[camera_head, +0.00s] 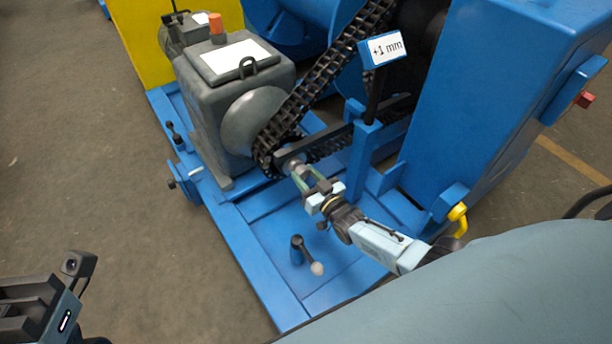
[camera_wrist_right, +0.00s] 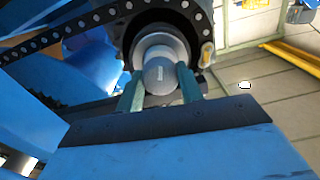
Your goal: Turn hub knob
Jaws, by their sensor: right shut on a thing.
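The hub knob (camera_wrist_right: 160,75) is a rounded grey metal knob with a small light mark on its face, at the centre of the chain sprocket in the right wrist view. In the head view the knob (camera_head: 293,165) shows small at the lower end of the chain loop. My right gripper (camera_head: 303,177) reaches it from the lower right. Its two green fingers are shut on the knob, one on each side, as the right wrist view (camera_wrist_right: 161,88) also shows. My left gripper (camera_head: 30,300) is at the lower left, far from the knob; its fingertips are not clear.
The black chain (camera_head: 320,75) runs up from the sprocket beside a grey gearbox (camera_head: 235,95). A blue post with a "+1 mm" sign (camera_head: 385,48) stands right of the knob. A lever with a pale ball (camera_head: 316,268) rises from the blue base frame (camera_head: 262,270).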

